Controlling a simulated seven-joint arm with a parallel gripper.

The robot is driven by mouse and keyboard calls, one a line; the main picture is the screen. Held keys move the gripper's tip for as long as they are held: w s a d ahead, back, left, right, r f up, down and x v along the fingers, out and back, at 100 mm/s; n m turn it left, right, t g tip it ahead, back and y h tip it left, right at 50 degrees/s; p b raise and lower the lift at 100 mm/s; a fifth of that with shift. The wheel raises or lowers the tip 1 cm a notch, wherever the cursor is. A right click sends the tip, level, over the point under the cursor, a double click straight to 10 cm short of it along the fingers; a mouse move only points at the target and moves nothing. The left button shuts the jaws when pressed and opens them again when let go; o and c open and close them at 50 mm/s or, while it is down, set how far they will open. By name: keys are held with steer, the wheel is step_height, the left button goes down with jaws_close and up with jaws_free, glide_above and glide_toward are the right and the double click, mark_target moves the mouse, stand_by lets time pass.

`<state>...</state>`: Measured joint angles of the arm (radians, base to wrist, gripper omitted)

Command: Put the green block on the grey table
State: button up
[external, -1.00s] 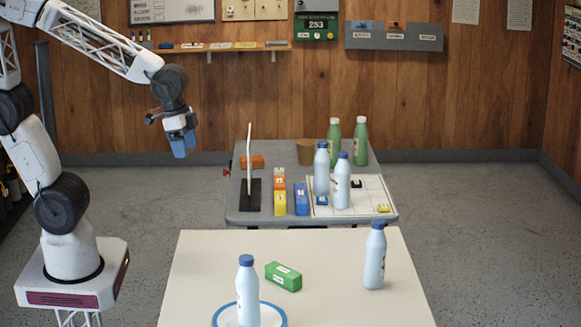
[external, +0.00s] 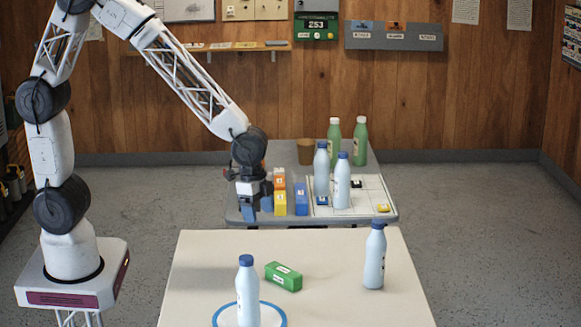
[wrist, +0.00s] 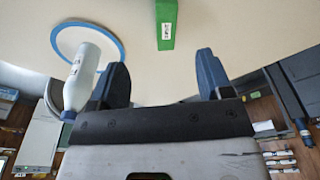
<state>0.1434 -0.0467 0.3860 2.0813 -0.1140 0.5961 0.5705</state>
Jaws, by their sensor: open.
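The green block (external: 284,276) lies on the cream table (external: 205,265) in front, right of a bottle. It also shows in the wrist view (wrist: 167,22), ahead of my fingers and roughly between their lines. The grey table (external: 368,207) stands behind the cream one. My gripper (external: 250,212) is open and empty, pointing down, and in the external view it shows in front of the left part of the grey table. Both blue fingers (wrist: 163,80) are apart in the wrist view. My wrist hides the grey table's left end.
The grey table holds yellow-orange blocks (external: 280,199), a blue block (external: 301,199), a white board (external: 372,191), white and green bottles (external: 360,142) and a brown cup (external: 305,151).

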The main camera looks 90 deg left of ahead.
steer(key=m, duration=0.2)
glide_above(283, 269)
steer(key=f, duration=1)
steer(key=shift+s+a+f, duration=0.15)
steer(key=shift+s+f, duration=0.1)
steer(key=shift+f, duration=0.05)
steer(key=shift+w+f, duration=0.1)
steer(key=shift+f, duration=1.2)
steer(key=shift+f, duration=0.1)
steer(key=shift+w+d+f, duration=0.1)
steer(key=shift+d+f, duration=0.05)
steer(key=shift+f, duration=1.1)
steer(key=shift+w+d+f, duration=0.1)
steer(key=shift+d+f, duration=0.05)
steer(key=shift+f, duration=1.1)
steer(key=shift+c, duration=0.3)
steer(key=c, duration=1.1)
